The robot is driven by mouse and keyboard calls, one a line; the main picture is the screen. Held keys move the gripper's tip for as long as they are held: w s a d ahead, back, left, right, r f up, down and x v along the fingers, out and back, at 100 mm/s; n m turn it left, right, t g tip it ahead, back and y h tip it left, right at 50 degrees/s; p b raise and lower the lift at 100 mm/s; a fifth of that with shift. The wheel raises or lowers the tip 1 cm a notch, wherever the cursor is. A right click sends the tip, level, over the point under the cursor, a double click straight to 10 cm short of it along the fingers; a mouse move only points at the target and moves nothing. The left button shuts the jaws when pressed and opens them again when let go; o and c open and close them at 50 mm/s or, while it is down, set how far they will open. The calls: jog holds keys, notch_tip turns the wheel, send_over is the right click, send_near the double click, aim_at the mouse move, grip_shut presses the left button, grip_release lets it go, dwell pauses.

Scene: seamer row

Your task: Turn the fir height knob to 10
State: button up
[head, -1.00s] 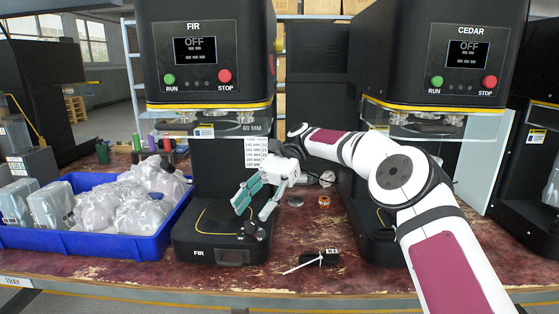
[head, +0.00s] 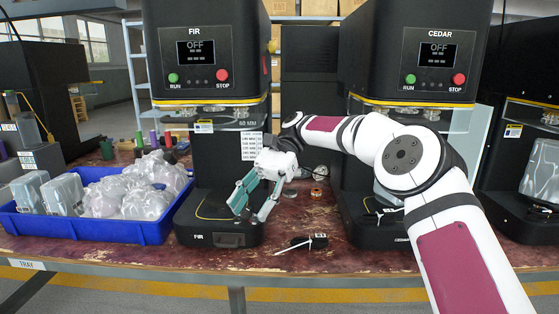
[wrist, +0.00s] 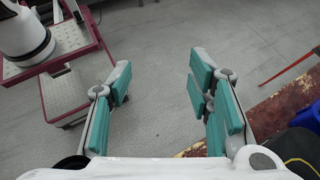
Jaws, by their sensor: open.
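The fir machine (head: 205,60) stands left of centre in the head view, its display reading OFF above a green RUN and a red STOP button. A "60 MM" mark shows under its head. I cannot make out the fir height knob or its scale; my gripper covers the right part of the fir base (head: 212,238). My gripper (head: 250,208) is open, with teal fingers pointing down in front of that base. In the wrist view the fingers (wrist: 160,85) are spread apart with only floor between them, and a dark base corner (wrist: 295,150) shows at lower right.
A blue tray (head: 90,230) with clear bagged and boxed items is on the left. A small black tool (head: 312,241) lies on the worn red table (head: 280,262), right of the fir base. The cedar machine (head: 425,55) stands on the right, partly behind my arm.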

jog(key=s+d+r+n+t+h, duration=0.2)
jog(key=s+d+r+t+h, duration=0.15)
jog(key=s+d, duration=0.5)
jog(key=s+d+r+n+t+h, duration=0.15)
jog(key=s+d+t, duration=0.3)
jog(key=s, duration=0.75)
jog(key=s+d+f+n+t+h, duration=0.1)
jog(key=s+d+f+t, duration=0.1)
jog(key=s+d+f, duration=0.35)
jog(key=s+d+f+n+t, duration=0.1)
jog(key=s+d+f+t, duration=0.15)
jog(key=s+d, duration=0.65)
notch_tip(320, 180, up, 23)
jog(key=s+a+t+p, duration=0.1)
jog(key=a+t+p, duration=0.1)
jog(key=p, duration=1.9)
jog(key=shift+s+a+f, duration=0.15)
jog(key=shift+s+a, duration=0.2)
